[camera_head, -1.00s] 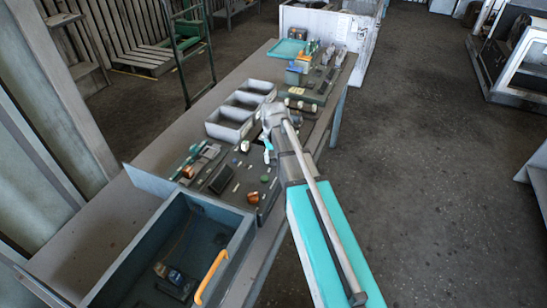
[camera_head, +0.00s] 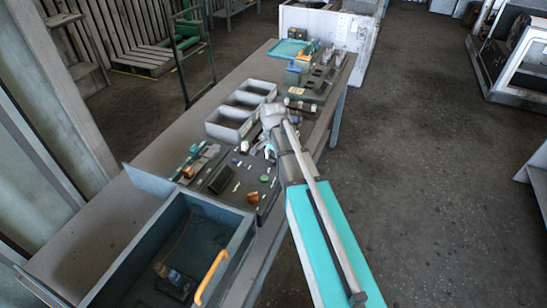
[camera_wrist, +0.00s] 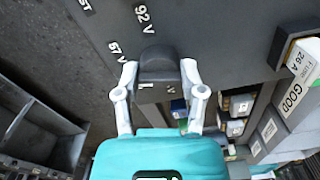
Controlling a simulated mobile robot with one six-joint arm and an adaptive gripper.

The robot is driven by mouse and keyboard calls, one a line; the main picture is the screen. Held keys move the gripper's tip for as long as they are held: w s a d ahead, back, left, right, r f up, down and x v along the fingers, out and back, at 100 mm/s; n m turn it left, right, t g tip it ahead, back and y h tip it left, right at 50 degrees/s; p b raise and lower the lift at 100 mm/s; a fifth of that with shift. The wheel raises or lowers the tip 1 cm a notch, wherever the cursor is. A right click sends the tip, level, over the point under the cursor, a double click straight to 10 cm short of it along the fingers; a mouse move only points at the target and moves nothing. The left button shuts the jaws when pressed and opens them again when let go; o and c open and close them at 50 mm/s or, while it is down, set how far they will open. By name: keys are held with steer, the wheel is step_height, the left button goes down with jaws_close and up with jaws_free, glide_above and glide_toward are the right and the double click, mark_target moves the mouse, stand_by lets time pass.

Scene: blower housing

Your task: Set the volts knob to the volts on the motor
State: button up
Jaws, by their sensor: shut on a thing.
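In the wrist view a dark rounded knob (camera_wrist: 158,66) stands on a dark grey panel (camera_wrist: 215,30). White labels lie around it: one reads 92 V (camera_wrist: 144,18), another looks like 67 V (camera_wrist: 118,52), and one below is partly covered, with only a V legible. A short white mark shows near the knob's lower left. My gripper (camera_wrist: 159,72) has one finger on each side of the knob and is shut on it. In the head view my arm's end (camera_head: 271,122) is over the bench, and the knob is hidden there. I cannot make out a motor's volts marking.
A label reading GOOD (camera_wrist: 291,97) is at the wrist view's right, near a 26 A label (camera_wrist: 301,61). In the head view, grey bins (camera_head: 229,124) stand beyond a dark board with small parts.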

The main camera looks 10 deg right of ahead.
steer(key=shift+s+m, duration=0.1)
steer(key=shift+m, duration=1.4)
steer(key=o, duration=1.2)
steer(key=shift+c, duration=0.2)
steer(key=shift+n, duration=0.4)
